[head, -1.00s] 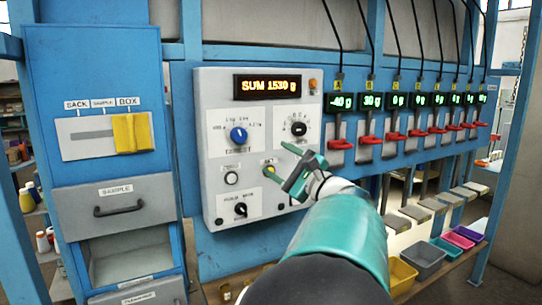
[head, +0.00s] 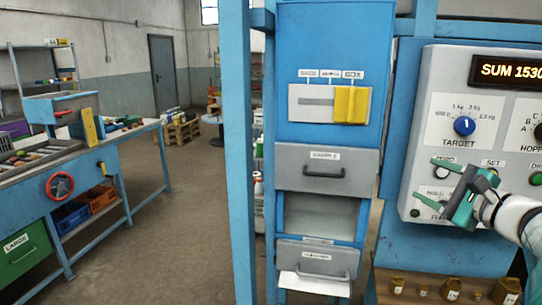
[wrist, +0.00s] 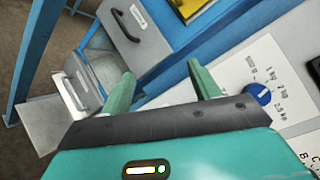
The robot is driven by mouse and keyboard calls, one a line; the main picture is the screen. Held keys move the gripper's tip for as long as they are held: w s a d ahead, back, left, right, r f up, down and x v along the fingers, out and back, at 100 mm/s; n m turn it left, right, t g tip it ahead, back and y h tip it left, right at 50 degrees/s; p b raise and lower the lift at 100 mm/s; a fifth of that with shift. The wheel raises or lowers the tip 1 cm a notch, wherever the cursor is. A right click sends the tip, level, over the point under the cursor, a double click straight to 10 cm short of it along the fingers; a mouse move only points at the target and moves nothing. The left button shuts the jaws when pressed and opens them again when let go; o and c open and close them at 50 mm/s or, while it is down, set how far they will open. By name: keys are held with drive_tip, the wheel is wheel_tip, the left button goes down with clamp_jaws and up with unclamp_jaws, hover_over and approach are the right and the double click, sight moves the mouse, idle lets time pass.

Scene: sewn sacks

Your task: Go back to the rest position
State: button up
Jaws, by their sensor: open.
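My gripper (head: 442,187) is at the right of the head view, in front of the lower left part of the white control panel (head: 416,140). Its green fingers are apart with nothing between them. In the wrist view my gripper (wrist: 160,85) shows both fingers spread, with the panel's blue target knob (wrist: 262,93) to their right. The knob also shows in the head view (head: 464,125). The panel's display (head: 510,71) reads "SUM 1530", cut off at the frame edge.
A blue cabinet (head: 300,20) has a yellow slider (head: 352,105) at BOX and a grey sample drawer (head: 325,170). A blue post (head: 240,150) stands left of it. A workbench (head: 90,200) with a red handwheel (head: 60,186) is at far left. Open floor (head: 170,245) lies between.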

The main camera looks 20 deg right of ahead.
drive_tip(key=w+a+f+n+g+y, duration=0.15)
drive_tip(key=a+f+n+g, duration=0.3)
drive_tip(key=a, duration=0.65)
drive_tip(key=a+f+n+g+y, duration=0.3)
drive_tip(key=a+f+n, duration=0.2)
drive_tip(key=a, duration=0.6)
drive_tip(key=s+a+f+n+g+h, duration=0.4)
drive_tip(key=s+a+f+n+h, duration=0.2)
drive_tip(key=s+a+f+n, duration=0.4)
drive_tip(key=a+n, duration=0.1)
drive_tip(key=n, duration=0.2)
drive_tip(key=shift+a, duration=0.3)
